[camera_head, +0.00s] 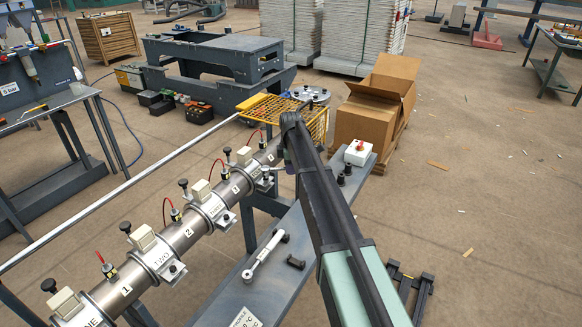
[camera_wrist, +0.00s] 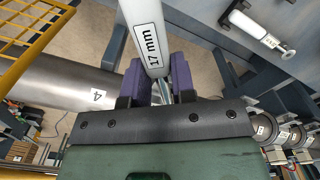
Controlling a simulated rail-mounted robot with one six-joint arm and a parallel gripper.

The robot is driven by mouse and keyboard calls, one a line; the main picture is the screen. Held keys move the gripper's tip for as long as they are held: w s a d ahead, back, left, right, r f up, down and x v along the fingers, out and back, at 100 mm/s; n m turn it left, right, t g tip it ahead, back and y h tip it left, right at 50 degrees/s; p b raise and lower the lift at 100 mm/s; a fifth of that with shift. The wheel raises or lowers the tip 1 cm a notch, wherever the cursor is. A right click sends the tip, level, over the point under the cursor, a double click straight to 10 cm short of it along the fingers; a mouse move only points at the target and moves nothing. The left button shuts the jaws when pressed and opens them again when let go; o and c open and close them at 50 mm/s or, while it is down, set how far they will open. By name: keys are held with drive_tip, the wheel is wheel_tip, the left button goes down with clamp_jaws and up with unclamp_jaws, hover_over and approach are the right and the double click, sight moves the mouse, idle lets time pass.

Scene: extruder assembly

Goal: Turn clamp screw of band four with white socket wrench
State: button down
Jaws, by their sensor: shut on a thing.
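My gripper (camera_wrist: 157,76) has two purple fingers. They are shut on a white-handled tool (camera_wrist: 146,32) marked "17 mm", whose metal shaft passes between them. The tool's far end is out of view. The steel extruder barrel (camera_wrist: 60,82) passes to the left of the gripper and carries a label "4". In the head view the barrel (camera_head: 182,232) runs diagonally with several clamp bands. My arm hides most of the gripper and the barrel's far end there. The clamp screw of band four cannot be made out in either view.
A white-and-silver tool (camera_head: 265,255) lies on the grey bench (camera_head: 275,285), beside a small black part (camera_head: 295,262). A yellow mesh guard (camera_head: 318,122) stands by the barrel's far end. A white box with a red button (camera_head: 358,152) is at the right. Open floor lies farther right.

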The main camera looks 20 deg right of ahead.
drive_tip(key=shift+f+b, duration=0.75)
drive_tip(key=shift+f, duration=0.1)
drive_tip(key=shift+r, duration=0.1)
drive_tip(key=s+a+m, duration=0.7)
drive_tip(key=m, duration=0.6)
drive_tip(key=shift+w+a+m, duration=0.5)
drive_tip(key=shift+a+m, duration=1)
drive_tip(key=shift+m, duration=0.65)
drive_tip(key=shift+w+a+m, duration=0.5)
drive_tip(key=shift+a+m, duration=0.95)
drive_tip(key=shift+m, duration=0.75)
drive_tip(key=shift+w+a+m, duration=0.5)
drive_tip(key=shift+a+m, duration=1)
drive_tip(key=shift+m, duration=0.65)
drive_tip(key=shift+s+d+n, duration=0.15)
drive_tip(key=shift+n, duration=0.15)
drive_tip(key=shift+r+p, duration=0.25)
drive_tip(key=shift+p, duration=0.1)
